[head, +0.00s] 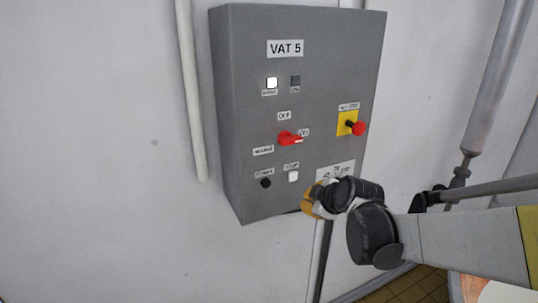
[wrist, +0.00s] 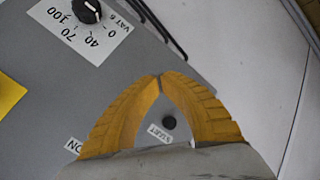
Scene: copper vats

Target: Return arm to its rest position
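My gripper (head: 313,203) is in front of the lower right part of a grey control box (head: 235,115) marked VAT 5. It also shows in the wrist view (wrist: 160,78), where its two yellow fingers bow outward and their tips meet. No object is seen held between them. A small black button (wrist: 169,122) with a START label shows through the gap behind the fingers. My arm comes in from the right edge of the head view. It is bent, with the wrist close to the box. I cannot tell whether the fingertips touch the box.
A pale pipe (head: 191,90) runs left of the box. A grey cylinder (head: 497,80) stands at right. The wall at left is clear.

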